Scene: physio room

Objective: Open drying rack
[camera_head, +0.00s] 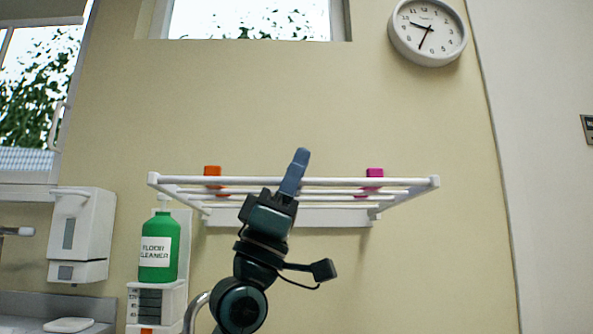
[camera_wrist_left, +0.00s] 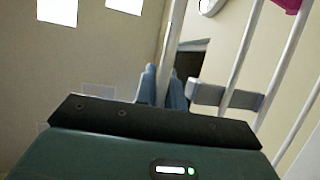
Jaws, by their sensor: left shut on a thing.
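The white drying rack (camera_head: 400,183) is mounted on the far wall. Its frame of several white bars stands out from the wall, with the front bar wider in the picture than the wall rail (camera_head: 330,216). My left gripper (camera_head: 296,172) is shut on the front bar, a little left of centre in the head view. In the left wrist view the bar (camera_wrist_left: 176,35) runs between the two blue fingers (camera_wrist_left: 163,88), and other rack bars (camera_wrist_left: 245,58) lie to the right. My right gripper is in neither view.
An orange piece (camera_head: 212,171) and a magenta piece (camera_head: 374,174) show at the rack. A green floor cleaner bottle (camera_head: 159,246) and a white dispenser (camera_head: 80,235) are to the left. A clock (camera_head: 427,30) hangs above right. The wall right of the rack is bare.

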